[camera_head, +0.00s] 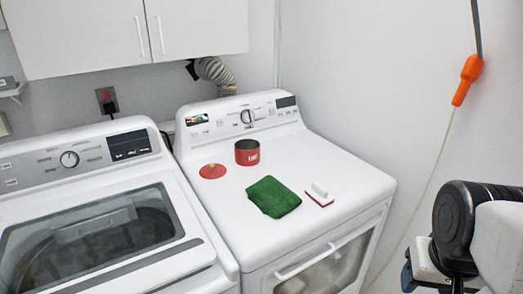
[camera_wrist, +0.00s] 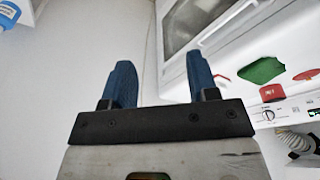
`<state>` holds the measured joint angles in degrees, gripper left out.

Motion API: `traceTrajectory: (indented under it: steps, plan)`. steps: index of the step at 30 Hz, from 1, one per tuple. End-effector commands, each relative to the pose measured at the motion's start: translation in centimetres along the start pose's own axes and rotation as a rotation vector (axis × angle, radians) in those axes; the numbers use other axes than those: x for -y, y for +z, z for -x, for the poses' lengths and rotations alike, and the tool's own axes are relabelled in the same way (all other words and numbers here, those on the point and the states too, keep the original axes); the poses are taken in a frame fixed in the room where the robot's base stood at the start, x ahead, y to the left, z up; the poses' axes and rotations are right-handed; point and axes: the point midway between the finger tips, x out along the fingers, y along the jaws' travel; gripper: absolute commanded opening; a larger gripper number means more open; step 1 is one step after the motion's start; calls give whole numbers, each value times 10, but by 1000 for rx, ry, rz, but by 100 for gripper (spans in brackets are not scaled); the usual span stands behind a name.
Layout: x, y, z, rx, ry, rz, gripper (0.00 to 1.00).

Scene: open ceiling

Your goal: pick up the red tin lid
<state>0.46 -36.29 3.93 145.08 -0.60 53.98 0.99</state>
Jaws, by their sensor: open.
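The red tin lid (camera_head: 213,171) is a flat round disc with a small knob, lying on top of the right-hand white machine (camera_head: 330,165). It lies just left of the open red tin (camera_head: 247,152). In the wrist view the lid (camera_wrist: 306,74) is at the right edge, near the tin (camera_wrist: 273,93). My gripper (camera_wrist: 160,75) has two blue fingers spread wide with nothing between them. It is well away from the lid, off to the right of the machine in the head view, where my arm shows at the lower right.
A folded green cloth (camera_head: 273,197) and a red-and-white brush (camera_head: 319,194) lie in front of the tin. A washer (camera_head: 70,170) stands to the left. A control panel (camera_head: 240,117) rises behind the lid. An orange-handled cord (camera_head: 467,80) hangs by the right wall.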

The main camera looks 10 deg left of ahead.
Motion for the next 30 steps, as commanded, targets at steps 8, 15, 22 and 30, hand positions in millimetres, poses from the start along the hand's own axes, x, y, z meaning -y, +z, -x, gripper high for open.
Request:
traceTrajectory:
  steps: [8, 15, 22, 30]
  plan:
    - [0, 0, 0, 0, 0, 0, 54]
    - [0, 0, 0, 0, 0, 0, 50]
    - [1, -4, 1, 1, -1, 9, 50]
    - [13, -39, 9, 14, -9, 86, 50]
